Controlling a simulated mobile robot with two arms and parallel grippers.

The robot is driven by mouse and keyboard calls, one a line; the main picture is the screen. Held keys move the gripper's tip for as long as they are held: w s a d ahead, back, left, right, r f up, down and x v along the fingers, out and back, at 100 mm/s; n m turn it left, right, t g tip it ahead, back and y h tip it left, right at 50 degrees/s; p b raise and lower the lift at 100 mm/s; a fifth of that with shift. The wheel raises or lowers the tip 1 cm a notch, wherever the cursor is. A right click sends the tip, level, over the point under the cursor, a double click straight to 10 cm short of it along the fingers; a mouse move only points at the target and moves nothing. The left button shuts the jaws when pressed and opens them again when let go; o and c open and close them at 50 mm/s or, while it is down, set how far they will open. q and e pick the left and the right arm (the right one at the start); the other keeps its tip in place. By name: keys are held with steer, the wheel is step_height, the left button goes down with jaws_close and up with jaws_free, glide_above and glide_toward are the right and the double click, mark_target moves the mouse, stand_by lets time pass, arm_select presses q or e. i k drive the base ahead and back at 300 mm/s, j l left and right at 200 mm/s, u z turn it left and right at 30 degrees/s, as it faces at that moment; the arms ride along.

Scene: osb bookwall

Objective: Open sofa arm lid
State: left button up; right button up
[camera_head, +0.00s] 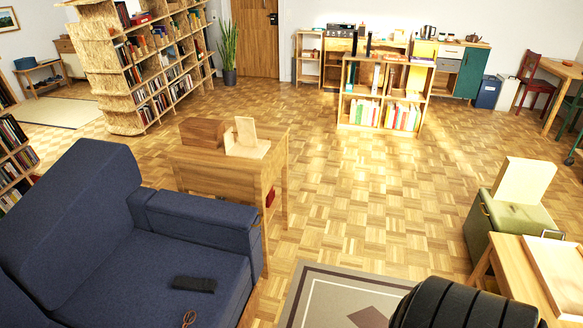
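A dark blue sofa (150,275) fills the lower left. Its arm (200,213) runs along the far right side of the seat, beside a wooden side table. The arm's top is flat and level, and its lid appears closed. A small upright section of the arm (139,208) meets the backrest. Hinges or a handle cannot be made out at this size. Neither gripper is in view.
A dark remote (194,284) lies on the seat. The wooden side table (230,172) holds a brown box (202,132) and a pale wooden stand (246,140). A rug (335,299) lies right of the sofa. A green box seat (508,219) stands at right. Parquet between is clear.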

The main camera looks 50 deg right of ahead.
mark_target(238, 216)
steer(key=z, duration=1.25)
steer(key=u, duration=0.4)
steer(key=i+l+u, duration=0.15)
steer(key=l+u, duration=0.15)
steer(key=u, duration=0.15)
steer(key=i+l+u, duration=0.1)
steer(key=l+u, duration=0.75)
steer(key=i+j, duration=0.05)
steer(key=j, duration=0.05)
